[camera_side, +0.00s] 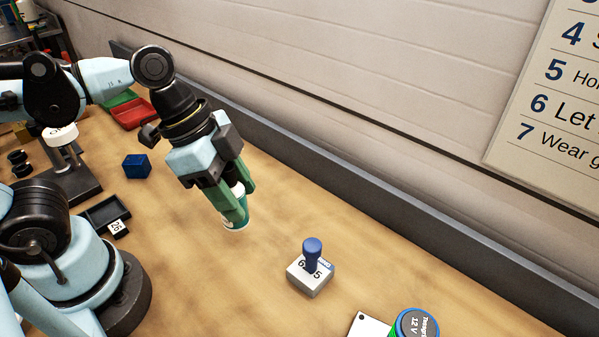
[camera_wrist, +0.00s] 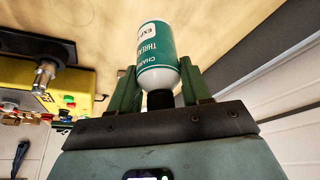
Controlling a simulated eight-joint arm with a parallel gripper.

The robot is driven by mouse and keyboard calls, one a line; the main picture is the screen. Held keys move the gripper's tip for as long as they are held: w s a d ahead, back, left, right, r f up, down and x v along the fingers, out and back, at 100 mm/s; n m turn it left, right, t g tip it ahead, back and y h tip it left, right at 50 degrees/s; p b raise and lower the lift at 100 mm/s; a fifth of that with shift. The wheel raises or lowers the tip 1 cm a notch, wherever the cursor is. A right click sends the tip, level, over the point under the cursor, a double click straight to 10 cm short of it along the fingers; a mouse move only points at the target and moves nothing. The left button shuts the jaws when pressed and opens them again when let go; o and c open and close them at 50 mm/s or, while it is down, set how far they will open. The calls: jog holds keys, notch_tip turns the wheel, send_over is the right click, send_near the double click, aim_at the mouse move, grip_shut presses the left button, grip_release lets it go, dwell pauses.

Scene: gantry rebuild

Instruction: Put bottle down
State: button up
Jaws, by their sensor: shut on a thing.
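My gripper (camera_side: 239,199) is shut on the bottle (camera_side: 234,222), with a green finger on each side of it. In the wrist view my gripper (camera_wrist: 158,84) holds the bottle (camera_wrist: 157,50), a teal and white one with a printed label, and its dark cap end points toward my palm. The bottle's base points away from the gripper, down toward the wooden table (camera_side: 270,215), slightly tilted in the side view. I cannot tell whether the base touches the table. The fingers hide much of the bottle in the side view.
A numbered block with a blue knob (camera_side: 311,270) stands to the right of the bottle. A blue cube (camera_side: 136,166) and a small dark tray (camera_side: 106,213) lie to the left. A blue-rimmed round item (camera_side: 417,322) is at the front. Bare table surrounds the bottle; a dark rail (camera_side: 330,194) runs behind.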

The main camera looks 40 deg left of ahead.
jog(key=w+a+r+n+t+y, duration=0.1)
jog(key=w+a+n+y, duration=0.1)
jog(key=a+n, duration=0.45)
jog(key=w+a+n+t+y, duration=0.1)
jog(key=w+a+n+y, duration=0.15)
jog(key=a+n, duration=0.35)
jog(key=shift+m+h, duration=0.45)
jog(key=shift+m, duration=0.2)
jog(key=shift+w+a+f, duration=0.15)
jog(key=shift+a+f, duration=1.65)
jog(key=shift+a, duration=0.35)
jog(key=shift+w+a+f, duration=0.2)
jog(key=shift+a+f, duration=1.6)
jog(key=shift+a, duration=0.35)
jog(key=shift+w+a+f, duration=0.15)
jog(key=shift+a+f, duration=1.65)
jog(key=shift+a, duration=0.35)
jog(key=shift+f, duration=0.1)
jog(key=o, duration=1.1)
jog(key=shift+c, duration=0.2)
